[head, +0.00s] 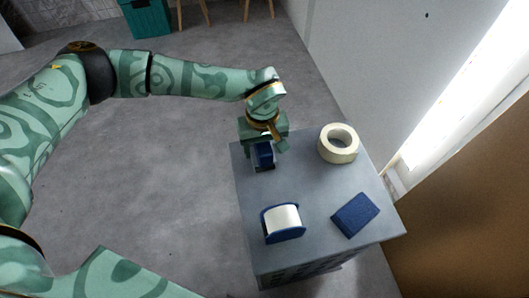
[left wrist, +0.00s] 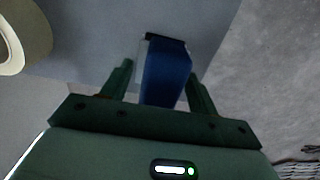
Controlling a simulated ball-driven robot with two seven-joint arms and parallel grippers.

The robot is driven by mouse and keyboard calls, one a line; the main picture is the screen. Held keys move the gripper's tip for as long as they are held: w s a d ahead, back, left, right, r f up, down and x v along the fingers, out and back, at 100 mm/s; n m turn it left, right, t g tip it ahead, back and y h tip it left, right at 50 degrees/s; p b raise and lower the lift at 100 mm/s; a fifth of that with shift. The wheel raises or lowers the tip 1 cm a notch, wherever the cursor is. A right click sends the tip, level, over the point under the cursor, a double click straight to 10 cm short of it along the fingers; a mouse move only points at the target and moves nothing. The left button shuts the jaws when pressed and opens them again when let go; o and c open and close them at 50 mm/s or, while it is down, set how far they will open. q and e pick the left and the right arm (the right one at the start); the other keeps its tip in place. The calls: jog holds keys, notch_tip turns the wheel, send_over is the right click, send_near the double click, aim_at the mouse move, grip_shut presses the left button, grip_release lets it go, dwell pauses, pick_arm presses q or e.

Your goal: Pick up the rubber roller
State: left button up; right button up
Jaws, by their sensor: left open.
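My left gripper (head: 264,148) is open above the far left corner of the grey cabinet top, pointing down. A dark blue object with a thin dark frame at one end (head: 264,157) is right under it, probably the rubber roller. In the left wrist view the blue object (left wrist: 168,76) lies between the two open fingers (left wrist: 160,80), with a gap on either side. The gripper partly hides it in the head view. I cannot see my right gripper.
On the cabinet top (head: 310,190) are a cream tape ring (head: 338,143) at the far right, a white roll in a blue holder (head: 283,222) at the near left and a dark blue block (head: 355,214) at the near right. The middle is clear. A wall stands to the right.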

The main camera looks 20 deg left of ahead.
pick_arm(q)
jog(key=shift+f, duration=0.1)
jog(key=shift+c, duration=0.9)
jog(key=c, duration=1.1)
jog(key=shift+o, duration=0.2)
jog(key=shift+r+p, duration=0.3)
jog(key=shift+r, duration=0.15)
notch_tip(320, 180, up, 8)
jog(key=p, duration=0.3)
jog(key=shift+r+p, duration=0.2)
jog(key=shift+p, duration=0.1)
jog(key=shift+r, duration=0.45)
pick_arm(e)
jog(key=r, duration=0.2)
jog(key=a+r, duration=0.1)
jog(key=shift+w+r, duration=0.1)
jog(key=shift+w, duration=0.2)
pick_arm(q)
jog(key=shift+f, duration=0.1)
